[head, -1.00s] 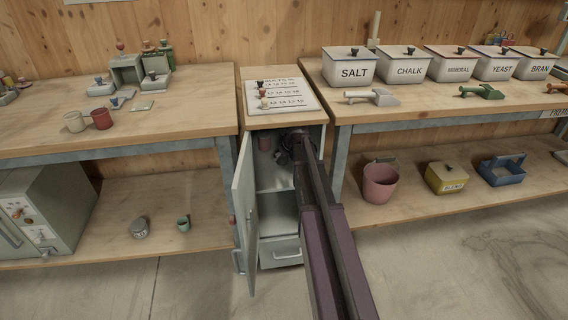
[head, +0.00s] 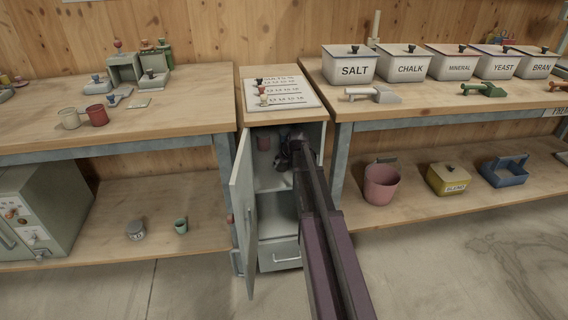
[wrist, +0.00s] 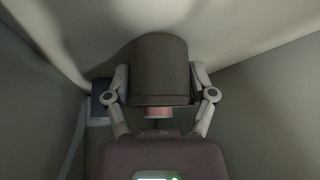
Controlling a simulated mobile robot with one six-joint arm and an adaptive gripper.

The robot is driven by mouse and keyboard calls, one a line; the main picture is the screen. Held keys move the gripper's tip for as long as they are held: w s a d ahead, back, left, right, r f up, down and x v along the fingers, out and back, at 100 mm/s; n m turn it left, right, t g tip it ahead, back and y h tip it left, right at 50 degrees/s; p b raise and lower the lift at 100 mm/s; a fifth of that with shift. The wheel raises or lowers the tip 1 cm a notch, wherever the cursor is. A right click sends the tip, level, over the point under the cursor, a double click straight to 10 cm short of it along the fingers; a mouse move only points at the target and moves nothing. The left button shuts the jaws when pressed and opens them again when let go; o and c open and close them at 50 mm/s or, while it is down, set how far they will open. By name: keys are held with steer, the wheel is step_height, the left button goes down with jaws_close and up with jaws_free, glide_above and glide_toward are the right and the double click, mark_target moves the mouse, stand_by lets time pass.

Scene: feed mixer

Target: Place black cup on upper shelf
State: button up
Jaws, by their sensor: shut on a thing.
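The black cup (wrist: 160,68) shows large in the wrist view, between the two fingers of my gripper (wrist: 160,95). The fingers are shut on its sides. In the head view my gripper (head: 284,158) is inside the open grey cabinet, in its upper compartment, and the arm hides much of it. I cannot clearly make out the cup there. The upper shelf (head: 270,185) is partly visible below the gripper. I cannot tell whether the cup touches the shelf.
A pinkish cup (head: 263,142) is at the left inside the upper compartment. The cabinet door (head: 243,215) stands open on the left, close to my arm. A lower compartment (head: 277,217) and a drawer (head: 280,255) are below. Workbenches flank the cabinet.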

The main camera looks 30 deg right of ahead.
steer(key=shift+f, duration=0.2)
steer(key=o, duration=0.9)
steer(key=shift+r, duration=0.1)
steer(key=shift+r, duration=0.1)
steer(key=shift+r, duration=0.15)
steer(key=p+v, duration=0.2)
steer(key=shift+s+r+p, duration=0.15)
steer(key=shift+r+p, duration=0.1)
steer(key=shift+p, duration=0.05)
steer(key=s, duration=0.4)
steer(key=s+d, duration=0.1)
steer(key=s, duration=0.7)
steer(key=shift+s+d, duration=0.1)
steer(key=shift+d, duration=0.05)
